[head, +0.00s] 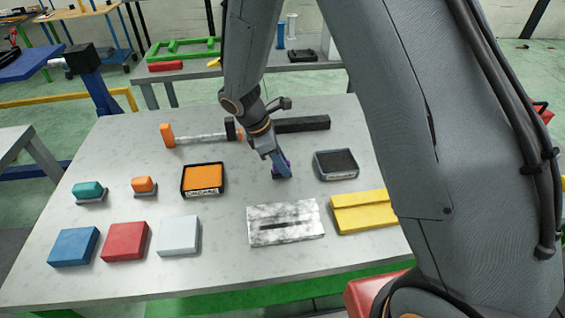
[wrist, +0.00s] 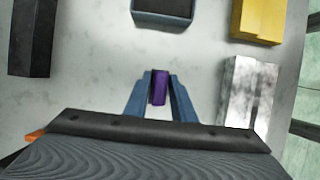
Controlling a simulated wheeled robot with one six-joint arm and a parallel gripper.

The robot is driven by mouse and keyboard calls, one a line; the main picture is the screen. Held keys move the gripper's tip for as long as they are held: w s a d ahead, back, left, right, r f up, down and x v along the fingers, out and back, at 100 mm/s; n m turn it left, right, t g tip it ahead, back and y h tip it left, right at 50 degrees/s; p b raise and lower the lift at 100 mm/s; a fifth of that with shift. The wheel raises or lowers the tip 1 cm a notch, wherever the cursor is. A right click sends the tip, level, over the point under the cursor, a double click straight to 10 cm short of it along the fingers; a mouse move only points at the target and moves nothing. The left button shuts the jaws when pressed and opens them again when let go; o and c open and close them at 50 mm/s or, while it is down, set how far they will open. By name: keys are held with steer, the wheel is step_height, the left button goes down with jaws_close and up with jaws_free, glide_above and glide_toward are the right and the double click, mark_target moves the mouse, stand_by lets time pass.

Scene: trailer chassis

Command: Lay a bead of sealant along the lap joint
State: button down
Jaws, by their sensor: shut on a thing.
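My gripper (head: 281,172) points down over the middle of the grey table. It is shut on a small purple block (wrist: 159,87), which sits between the two blue-grey fingers in the wrist view. In the head view the purple block is mostly hidden by the fingers. I cannot tell whether it touches the tabletop. A yellow piece with a stepped seam along it (head: 362,212) lies at the table's right and looks like the lap joint. It also shows at the top right of the wrist view (wrist: 258,18). No bead is visible on it.
A marbled white plate with a dark slot (head: 262,237) lies in front of my gripper. A dark-filled tray (head: 335,174) is to its right, an orange-filled tray (head: 203,190) to its left. A black bar (head: 302,124) lies behind. Several coloured blocks (head: 125,241) fill the left side.

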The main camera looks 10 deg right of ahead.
steer(key=shift+f, duration=0.15)
steer(key=shift+f, duration=0.15)
steer(key=c, duration=1.5)
jaws_free()
steer(key=b+v, duration=0.4)
steer(key=v, duration=0.7)
steer(key=s+d+m+y, duration=0.1)
steer(key=s+d+m, duration=0.3)
steer(key=m, duration=0.2)
steer(key=s+d+m+t+y, duration=0.1)
steer(key=s+d+m+y, duration=0.1)
steer(key=s+d+m, duration=0.3)
steer(key=s+d+f+m+y, duration=0.1)
steer(key=s+d+m, duration=0.4)
steer(key=m, duration=0.2)
steer(key=shift+d+f+t+y, duration=0.1)
steer(key=shift+d+t+y, duration=0.05)
steer(key=shift+t+y, duration=0.2)
